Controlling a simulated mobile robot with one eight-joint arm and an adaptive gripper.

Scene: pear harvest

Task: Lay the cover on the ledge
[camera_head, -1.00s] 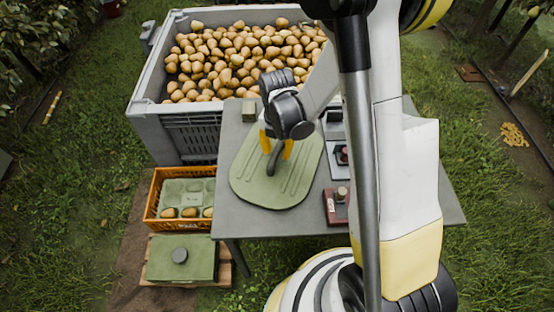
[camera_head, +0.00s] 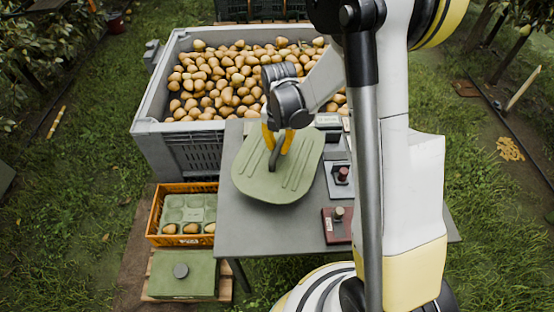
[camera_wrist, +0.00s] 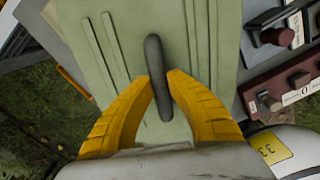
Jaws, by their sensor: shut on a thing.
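The cover (camera_head: 258,182) is a flat green board with rounded corners, raised grooves and a dark bar handle. It is above the grey table (camera_head: 240,232), seemingly raised off it. It fills much of the wrist view (camera_wrist: 207,45). My gripper (camera_head: 277,143) has yellow fingers shut on the handle, one on each side, as the wrist view (camera_wrist: 160,88) also shows. The cover hides the table part below it. I cannot tell which surface is the ledge.
A grey bin (camera_head: 150,125) full of pears stands behind the table. An orange crate (camera_head: 156,216) with a green tray and pears is at left. In front is a green box (camera_head: 200,272) with a knob. Small devices (camera_head: 337,226) line the table's right side.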

